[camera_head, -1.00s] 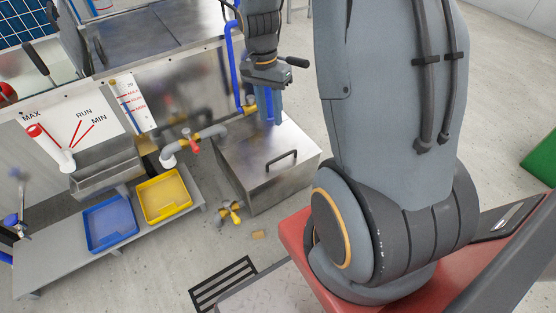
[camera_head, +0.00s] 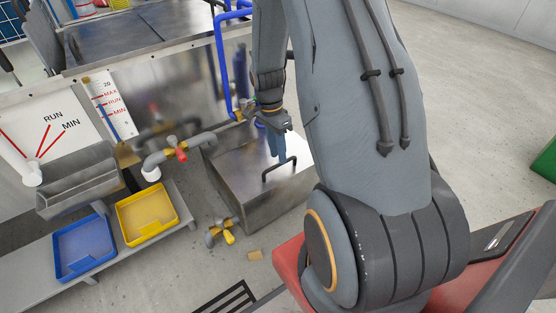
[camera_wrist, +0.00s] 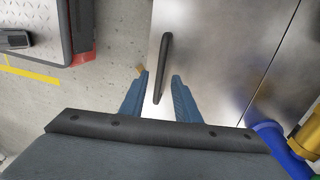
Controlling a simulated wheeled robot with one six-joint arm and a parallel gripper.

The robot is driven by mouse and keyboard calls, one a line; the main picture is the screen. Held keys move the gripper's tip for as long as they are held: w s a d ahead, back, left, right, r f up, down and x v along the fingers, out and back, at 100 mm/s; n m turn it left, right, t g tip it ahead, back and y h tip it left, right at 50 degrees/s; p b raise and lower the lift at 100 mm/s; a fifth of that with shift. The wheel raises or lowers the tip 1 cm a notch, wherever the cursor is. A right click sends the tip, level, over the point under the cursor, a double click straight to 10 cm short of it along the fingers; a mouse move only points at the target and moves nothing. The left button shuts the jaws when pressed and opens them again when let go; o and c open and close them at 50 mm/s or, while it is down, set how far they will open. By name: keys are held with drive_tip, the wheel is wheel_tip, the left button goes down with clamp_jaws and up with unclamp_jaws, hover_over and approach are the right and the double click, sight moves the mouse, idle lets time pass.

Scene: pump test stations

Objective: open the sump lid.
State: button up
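The sump lid (camera_head: 235,165) is the flat metal top of a low steel box and lies closed. Its dark bar handle (camera_head: 280,167) stands up near the lid's front edge. My gripper (camera_head: 279,153) points down just above the lid, close to the handle. In the wrist view the lid (camera_wrist: 215,55) fills the upper right, and the handle (camera_wrist: 164,60) runs lengthwise. My gripper's two blue fingers (camera_wrist: 160,77) are apart, with the handle's near end between them in the picture. No contact with the handle shows, and the exact height above it is unclear.
A grey pipe with a red-handled valve (camera_head: 181,154) and blue pipes (camera_head: 221,50) are near the box. A yellow tray (camera_head: 176,226) and a blue tray (camera_head: 64,264) lie on a low shelf to the left. A yellow valve piece (camera_head: 224,231) lies on the floor.

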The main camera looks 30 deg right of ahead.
drive_tip(key=shift+s+f+b, duration=0.25)
drive_tip(key=shift+f+b, duration=0.05)
drive_tip(key=shift+f, duration=0.9)
clamp_jaws()
drive_tip(key=shift+r, duration=0.1)
